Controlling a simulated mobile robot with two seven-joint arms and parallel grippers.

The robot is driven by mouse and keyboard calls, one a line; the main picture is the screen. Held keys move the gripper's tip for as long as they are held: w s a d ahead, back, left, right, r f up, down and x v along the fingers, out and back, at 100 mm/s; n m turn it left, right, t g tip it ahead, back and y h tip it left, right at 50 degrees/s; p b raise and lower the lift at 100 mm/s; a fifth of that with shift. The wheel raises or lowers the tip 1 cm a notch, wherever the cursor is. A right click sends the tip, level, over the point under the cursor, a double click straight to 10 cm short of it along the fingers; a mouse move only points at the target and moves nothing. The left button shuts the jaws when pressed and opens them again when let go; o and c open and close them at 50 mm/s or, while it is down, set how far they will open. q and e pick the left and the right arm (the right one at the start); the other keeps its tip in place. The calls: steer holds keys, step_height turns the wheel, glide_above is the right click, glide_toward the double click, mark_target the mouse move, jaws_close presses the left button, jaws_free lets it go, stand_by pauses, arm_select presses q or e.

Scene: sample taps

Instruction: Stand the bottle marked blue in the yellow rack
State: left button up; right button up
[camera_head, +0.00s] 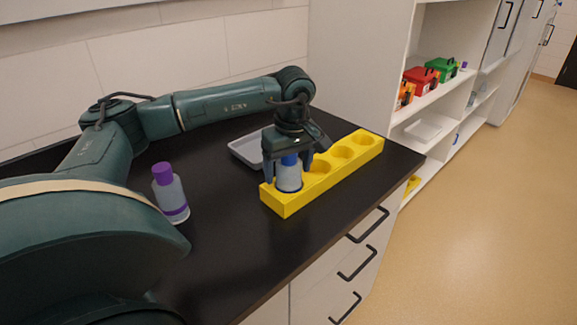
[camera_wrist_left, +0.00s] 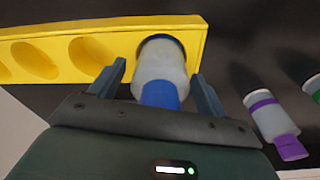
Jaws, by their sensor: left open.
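The bottle marked blue (camera_head: 289,179) has a pale body and a blue cap. It stands upright in the near-left end hole of the yellow rack (camera_head: 330,180). My left gripper (camera_head: 288,172) is open, with its fingers on either side of the bottle. In the left wrist view the blue-capped bottle (camera_wrist_left: 160,72) sits in the end hole of the rack (camera_wrist_left: 110,28), between the fingers of my left gripper (camera_wrist_left: 162,85), with gaps on both sides. My right gripper is not in view.
A bottle with a purple cap and band (camera_head: 170,192) stands left on the black counter (camera_head: 235,235). A grey tray (camera_head: 245,150) lies behind the rack. The wrist view shows a green-marked bottle (camera_wrist_left: 312,88) at its right edge. The rack's other holes are empty.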

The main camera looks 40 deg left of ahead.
arm_select(q)
steer(key=r, duration=0.4)
steer(key=d+r, duration=0.1)
steer(key=r, duration=0.7)
steer(key=shift+s+d+r, duration=0.15)
steer(key=shift+s, duration=0.1)
